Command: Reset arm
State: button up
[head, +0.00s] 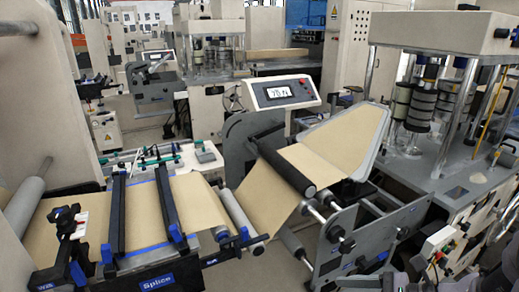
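A dark grey shape at the bottom right edge is too cut off to identify. A brown kraft paper web (272,195) runs from the splice table (160,278) on the left, over rollers, up to the sloped bed on the right. Two black bars with blue ends lie across the web on the splice table. A black knob (68,218) sits at the table's left end.
A control panel (282,93) with a lit display stands behind the web. A large press (440,100) with metal columns fills the right side. More machines stand behind. Little floor shows.

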jog(key=s+a+r+n+h+b, duration=0.4)
jog(key=s+a+n+h, duration=0.5)
jog(key=n, duration=1.1)
jog(key=shift+s+a+r+h+b, duration=0.35)
jog(key=shift+s+a+r, duration=0.2)
jog(key=shift+a+r, duration=0.3)
